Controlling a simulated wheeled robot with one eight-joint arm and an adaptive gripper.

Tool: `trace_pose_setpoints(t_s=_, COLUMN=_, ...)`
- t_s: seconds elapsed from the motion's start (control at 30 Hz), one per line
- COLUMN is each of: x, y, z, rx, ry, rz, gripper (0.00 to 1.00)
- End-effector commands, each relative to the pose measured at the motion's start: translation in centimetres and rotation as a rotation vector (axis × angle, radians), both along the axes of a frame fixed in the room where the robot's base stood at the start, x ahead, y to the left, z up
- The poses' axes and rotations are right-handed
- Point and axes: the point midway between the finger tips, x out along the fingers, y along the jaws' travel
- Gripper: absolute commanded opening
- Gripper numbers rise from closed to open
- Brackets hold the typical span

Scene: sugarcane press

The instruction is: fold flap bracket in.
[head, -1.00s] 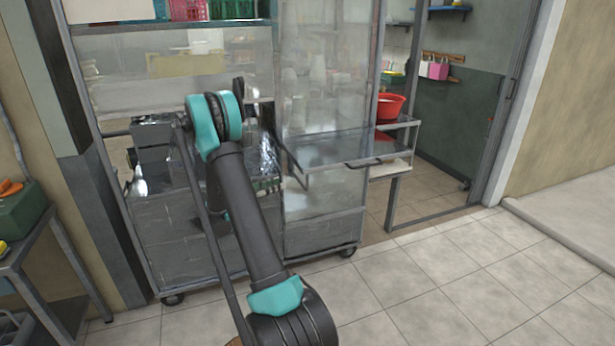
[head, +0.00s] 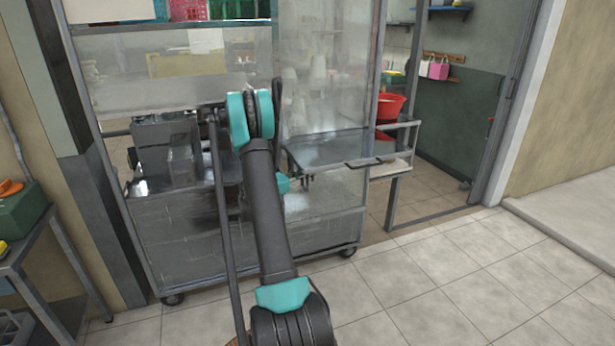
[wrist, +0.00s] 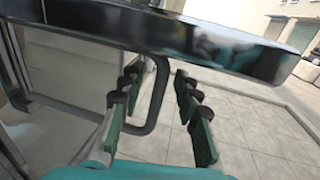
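The flap (head: 335,148), a shiny metal shelf, stands out level from the cart's right side in the head view. In the wrist view the flap (wrist: 190,40) crosses the top as a dark, glossy slab. The bracket (wrist: 157,100), a grey bent tube, hangs below it and runs back left towards the cart. My gripper (wrist: 158,115) is open, with its green-padded fingers on either side of the bracket's upright end. Gaps show between bracket and pads. In the head view my arm hides most of the gripper, just below the flap.
The wheeled glass-sided cart (head: 190,235) stands directly ahead. A red basin (head: 388,106) sits on a stand behind the flap. A side table with a green box (head: 20,212) is at far left. The tiled floor (head: 460,270) at right is clear.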

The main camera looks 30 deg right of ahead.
Motion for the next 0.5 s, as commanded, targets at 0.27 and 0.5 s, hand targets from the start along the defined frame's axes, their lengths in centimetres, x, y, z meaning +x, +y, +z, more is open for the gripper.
trace_pose_setpoints(t_s=0.27, x=-0.01, y=0.0, z=0.0, rx=0.0, ry=0.0, rz=0.0, gripper=0.23)
trace_pose_setpoints(t_s=0.5, x=-0.01, y=0.01, z=0.0, rx=0.0, ry=0.0, rz=0.0, gripper=0.0)
